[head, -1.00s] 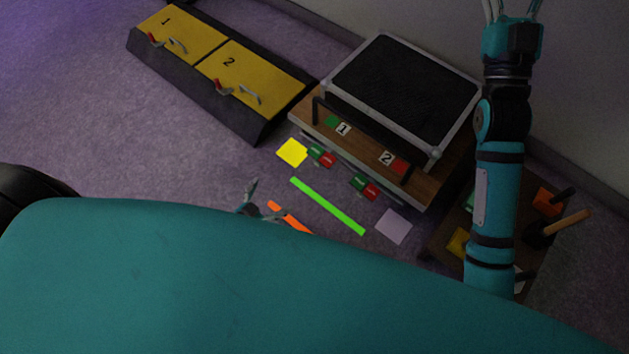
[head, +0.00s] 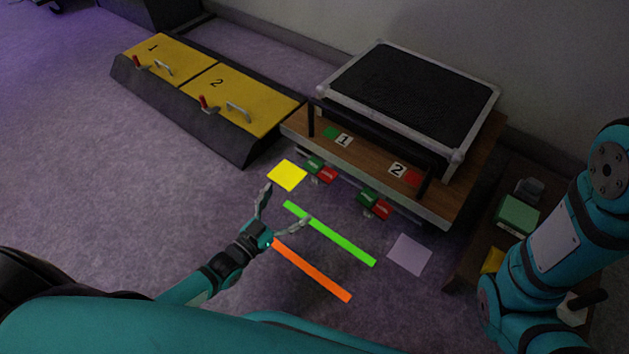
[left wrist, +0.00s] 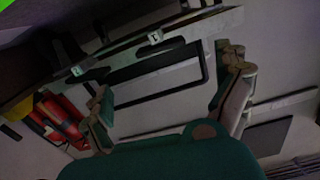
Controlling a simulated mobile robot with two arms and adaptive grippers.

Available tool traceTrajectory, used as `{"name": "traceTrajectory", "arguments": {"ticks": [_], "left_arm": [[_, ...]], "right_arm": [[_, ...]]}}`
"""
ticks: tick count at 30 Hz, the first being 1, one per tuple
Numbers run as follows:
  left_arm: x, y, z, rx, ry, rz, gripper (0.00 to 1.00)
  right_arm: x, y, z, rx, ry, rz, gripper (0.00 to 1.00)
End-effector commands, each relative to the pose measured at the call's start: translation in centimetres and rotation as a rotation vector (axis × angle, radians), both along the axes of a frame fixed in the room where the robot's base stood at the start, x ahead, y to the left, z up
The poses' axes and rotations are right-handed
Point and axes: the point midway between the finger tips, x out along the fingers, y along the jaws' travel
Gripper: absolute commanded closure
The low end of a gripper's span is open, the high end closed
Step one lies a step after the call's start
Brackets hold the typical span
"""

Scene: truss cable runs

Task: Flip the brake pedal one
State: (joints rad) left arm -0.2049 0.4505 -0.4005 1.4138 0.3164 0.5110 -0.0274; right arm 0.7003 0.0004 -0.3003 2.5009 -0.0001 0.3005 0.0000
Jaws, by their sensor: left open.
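Two pairs of small green and red pedals hang under the front edge of a wooden bench. The pair by label 1 has a green pedal (head: 313,164) and a red pedal (head: 326,175). The pair by label 2 has a green pedal (head: 367,198) and a red pedal (head: 381,209). My left gripper (head: 287,205) is open and empty, in front of and left of the pedals, apart from them. Its spread fingers also show in the left wrist view (left wrist: 165,85), with a dark rectangular frame beyond them. My right gripper is out of view.
The wooden bench (head: 436,213) carries a black-topped grey-framed platform (head: 415,88). Flat yellow (head: 287,175), green (head: 330,233), orange (head: 312,270) and pale (head: 409,254) floor markers lie in front. A black unit with yellow lids (head: 245,98) stands left. Open floor lies between.

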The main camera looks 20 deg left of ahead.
Motion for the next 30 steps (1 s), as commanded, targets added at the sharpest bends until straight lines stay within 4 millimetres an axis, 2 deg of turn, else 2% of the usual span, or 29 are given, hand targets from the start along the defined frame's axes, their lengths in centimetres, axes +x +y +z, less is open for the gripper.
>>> {"name": "traceTrajectory", "arguments": {"ticks": [1,9,15,21,29,30], "left_arm": [[1.2,-0.4,-0.5,-0.001,-0.005,0.0,0.0],[6.7,-2.4,-0.5,-0.001,-0.004,0.0,0.0],[9.6,-3.5,-0.4,-0.001,-0.001,0.001,0.0],[10.8,-3.9,-0.2,0.001,0.002,0.001,0.0],[11.0,-4.0,-0.1,0.001,0.002,0.001,0.0],[11.0,-3.9,-0.1,0.001,0.002,0.001,0.03]], "right_arm": [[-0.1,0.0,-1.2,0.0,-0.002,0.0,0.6],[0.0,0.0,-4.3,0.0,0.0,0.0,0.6],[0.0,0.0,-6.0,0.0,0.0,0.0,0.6],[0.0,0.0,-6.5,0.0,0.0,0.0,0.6],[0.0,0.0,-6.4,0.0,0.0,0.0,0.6],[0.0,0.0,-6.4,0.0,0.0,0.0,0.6]]}}
